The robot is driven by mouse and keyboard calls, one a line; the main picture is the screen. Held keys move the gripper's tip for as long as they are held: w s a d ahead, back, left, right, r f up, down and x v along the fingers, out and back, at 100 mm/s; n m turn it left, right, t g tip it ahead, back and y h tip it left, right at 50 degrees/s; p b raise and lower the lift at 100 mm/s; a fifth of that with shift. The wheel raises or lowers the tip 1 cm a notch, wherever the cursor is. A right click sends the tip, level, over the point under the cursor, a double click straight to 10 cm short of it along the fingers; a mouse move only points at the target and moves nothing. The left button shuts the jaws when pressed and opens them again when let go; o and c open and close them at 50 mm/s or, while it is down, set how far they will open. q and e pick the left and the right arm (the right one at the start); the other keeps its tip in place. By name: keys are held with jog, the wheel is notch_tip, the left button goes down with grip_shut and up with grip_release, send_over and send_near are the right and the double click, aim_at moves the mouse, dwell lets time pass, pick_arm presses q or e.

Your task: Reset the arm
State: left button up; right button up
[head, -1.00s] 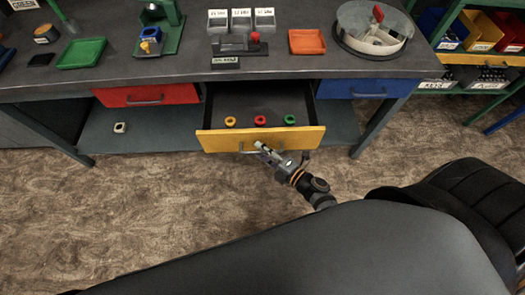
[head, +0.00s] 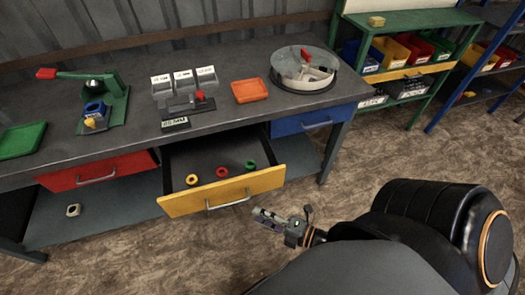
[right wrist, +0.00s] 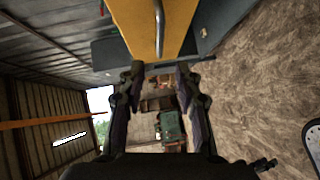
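My right gripper (head: 268,214) is in front of the workbench, just right of the yellow drawer's handle (head: 228,204) and apart from it. In the right wrist view its two fingers (right wrist: 160,78) stand apart with nothing between them, and the yellow drawer front (right wrist: 150,30) lies beyond them. The yellow drawer (head: 222,192) is pulled open. It holds a yellow ring (head: 192,180), a red ring (head: 222,172) and a green ring (head: 250,165). My left gripper is not in view.
The grey workbench (head: 140,143) carries a green press (head: 105,105), labelled bins (head: 185,82), an orange tray (head: 249,91) and a round sorter (head: 305,68). The red drawer (head: 98,170) and blue drawer (head: 310,121) are shut. Shelves stand at right; the floor (head: 370,140) in front is clear.

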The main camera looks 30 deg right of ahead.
jog(key=s+d+f+m+g+h, duration=0.1)
jog(key=d+f+m+h, duration=0.1)
jog(key=d+f+m, duration=0.3)
jog(key=s+d+f+m+g+h+p, duration=0.1)
jog(key=d+f+m+h, duration=0.15)
jog(key=f, duration=0.55)
jog(key=s+d+f+m+g+h, duration=0.1)
jog(key=d+f+m+g+h, duration=0.15)
jog(key=f, duration=0.35)
jog(key=s+f+m+g+h+p, duration=0.1)
jog(key=s+f+m+g, duration=0.7)
jog(key=s+f+m, duration=0.4)
jog(key=s+f, duration=0.4)
jog(key=s, duration=0.2)
jog(key=shift+s+a+f+g+h, duration=0.15)
jog(key=shift+a+f+g+h, duration=0.1)
jog(key=shift+g+h, duration=0.15)
